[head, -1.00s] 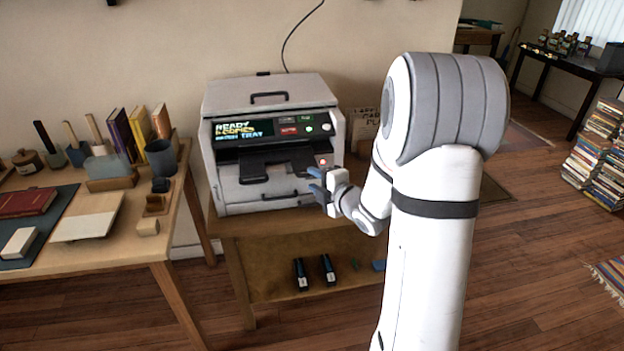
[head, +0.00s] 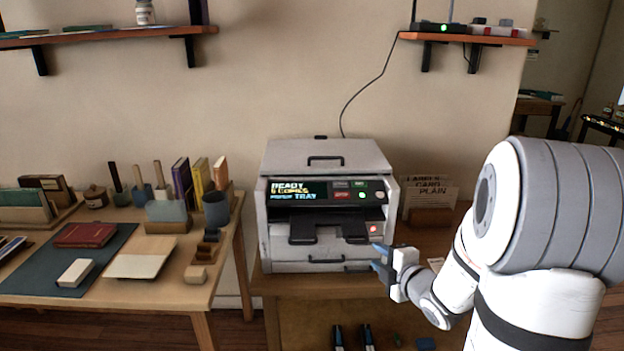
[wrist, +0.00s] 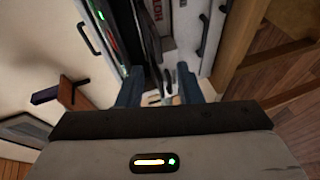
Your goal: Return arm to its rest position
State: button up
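My gripper (head: 379,258) is in front of the lower right of a grey copier (head: 322,158) in the head view. Its blue fingers are apart, with nothing seen held between them. The wrist view also shows my gripper (wrist: 168,90) with its two blue fingers spread, the copier's front beyond them. My white and grey arm is bent and reaches in from the right side of the head view. Whether the fingertips touch the copier is hard to tell.
The copier stands on a wooden stand (head: 300,288). A card holder (head: 428,200) is right of it. A wooden table (head: 222,262) with books and tools stands to the left. Wall shelves (head: 470,38) hang above. Open wall lies between the copier and the shelves.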

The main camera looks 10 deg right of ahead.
jog(key=s+a+r+m+g+h+p, duration=0.1)
jog(key=s+a+r+m+g+p, duration=0.1)
jog(key=s+m, duration=0.4)
jog(key=s+a+r+m+g+h+p, duration=0.1)
jog(key=s+a+r+m+g+p, duration=0.2)
jog(key=s+r+m+g, duration=0.3)
jog(key=s+a+r+m+g+h+p, duration=0.2)
jog(key=s+r+m+g+p, duration=0.2)
jog(key=s+m, duration=0.4)
jog(key=s, duration=0.4)
jog(key=shift+s+a+r, duration=0.2)
jog(key=shift+s+a, duration=0.05)
jog(key=shift+a, duration=0.05)
